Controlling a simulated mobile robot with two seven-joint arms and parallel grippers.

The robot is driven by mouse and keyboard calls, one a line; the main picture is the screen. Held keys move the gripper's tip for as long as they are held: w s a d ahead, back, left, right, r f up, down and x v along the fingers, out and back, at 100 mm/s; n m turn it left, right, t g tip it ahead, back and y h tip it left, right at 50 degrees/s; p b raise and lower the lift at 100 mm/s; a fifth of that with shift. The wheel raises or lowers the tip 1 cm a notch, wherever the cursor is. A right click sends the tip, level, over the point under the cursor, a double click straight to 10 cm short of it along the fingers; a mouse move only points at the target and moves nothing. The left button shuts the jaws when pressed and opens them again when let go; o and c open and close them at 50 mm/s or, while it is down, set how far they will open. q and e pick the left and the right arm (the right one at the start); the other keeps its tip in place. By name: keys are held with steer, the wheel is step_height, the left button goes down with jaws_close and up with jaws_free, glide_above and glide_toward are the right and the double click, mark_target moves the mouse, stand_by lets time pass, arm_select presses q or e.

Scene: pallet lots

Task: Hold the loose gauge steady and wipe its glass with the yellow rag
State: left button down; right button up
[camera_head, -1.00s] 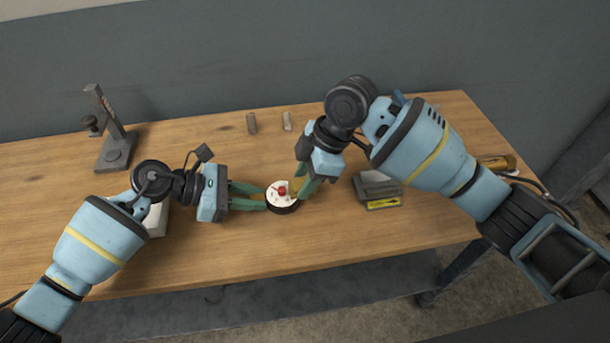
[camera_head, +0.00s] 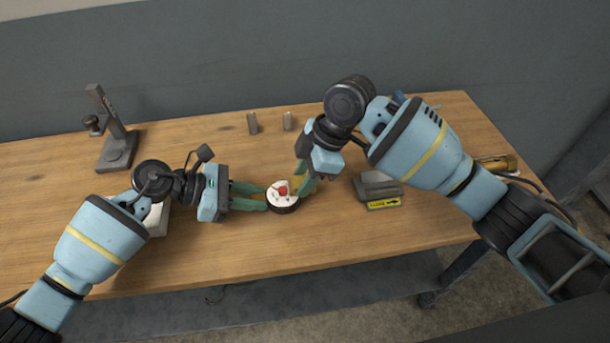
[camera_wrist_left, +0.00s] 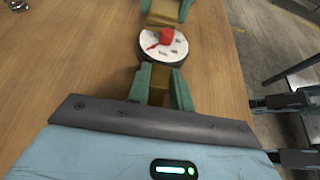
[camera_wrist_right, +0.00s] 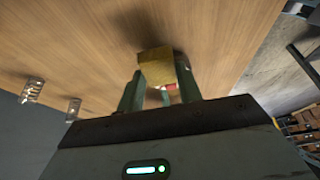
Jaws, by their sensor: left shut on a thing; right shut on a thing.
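The loose gauge (camera_head: 283,203) is a round dark-rimmed dial with a white face and a red mark, near the middle of the bench. My left gripper (camera_head: 265,198) is shut on its left side. The gauge (camera_wrist_left: 150,50) also shows at those fingertips in the left wrist view. My right gripper (camera_head: 301,188) is shut on the yellow rag (camera_wrist_right: 157,66), at the gauge's upper right edge. The rag is mostly hidden by the fingers in the head view. I cannot tell whether it touches the glass.
A grey stand (camera_head: 117,147) is at the back left. Two small metal pieces (camera_head: 252,123) (camera_head: 288,121) stand behind the gauge. A grey block with a yellow label (camera_head: 380,190) lies to the right. A pale box (camera_head: 157,219) is partly behind my left arm.

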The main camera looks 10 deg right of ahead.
steer(key=shift+s, duration=0.95)
steer(key=shift+w, duration=0.2)
steer(key=shift+w, duration=0.75)
steer(key=shift+s, duration=0.1)
steer(key=shift+s, duration=0.8)
steer(key=shift+w, duration=0.15)
steer(key=shift+w, duration=0.8)
steer(key=shift+s, duration=0.15)
